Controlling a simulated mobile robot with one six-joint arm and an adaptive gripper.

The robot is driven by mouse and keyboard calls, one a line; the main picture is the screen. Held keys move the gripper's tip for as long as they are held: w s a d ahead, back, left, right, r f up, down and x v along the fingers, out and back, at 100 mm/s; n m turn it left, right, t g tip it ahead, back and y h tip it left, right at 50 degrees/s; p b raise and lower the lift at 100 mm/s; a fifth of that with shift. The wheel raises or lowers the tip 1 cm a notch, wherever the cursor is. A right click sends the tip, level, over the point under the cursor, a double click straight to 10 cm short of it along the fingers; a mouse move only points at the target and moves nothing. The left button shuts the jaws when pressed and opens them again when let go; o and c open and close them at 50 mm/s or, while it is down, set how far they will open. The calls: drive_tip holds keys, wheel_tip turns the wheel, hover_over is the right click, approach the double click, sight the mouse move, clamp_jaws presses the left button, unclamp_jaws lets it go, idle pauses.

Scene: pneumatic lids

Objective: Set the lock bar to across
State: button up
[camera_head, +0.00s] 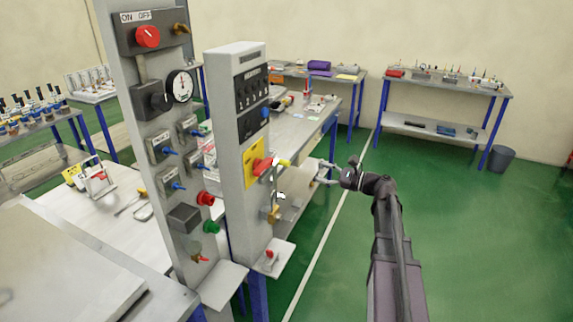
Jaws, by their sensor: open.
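No part is clearly labelled as the lock bar in this view. On the second grey panel (237,195), a red handle (262,166) with a yellow end (284,162) is mounted on a yellow plate (250,178). The handle points right and slightly up. A small brass-coloured piece (273,214) sits below it on the panel's edge; its exact shape is too small to tell. My gripper (321,172) is to the right of the panel, its fingers apart and pointing left toward it. It holds nothing and appears clear of the handle.
A taller control panel (150,75) with a red knob, gauge and several blue levers stands at left. A small shelf (270,257) with a red button juts from the second panel's foot. Workbenches stand behind. The green floor (480,230) at right is open.

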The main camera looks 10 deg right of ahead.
sight(289, 164)
drive_tip(key=x, duration=1.3)
drive_tip(key=shift+w+a, duration=0.2)
clamp_jaws()
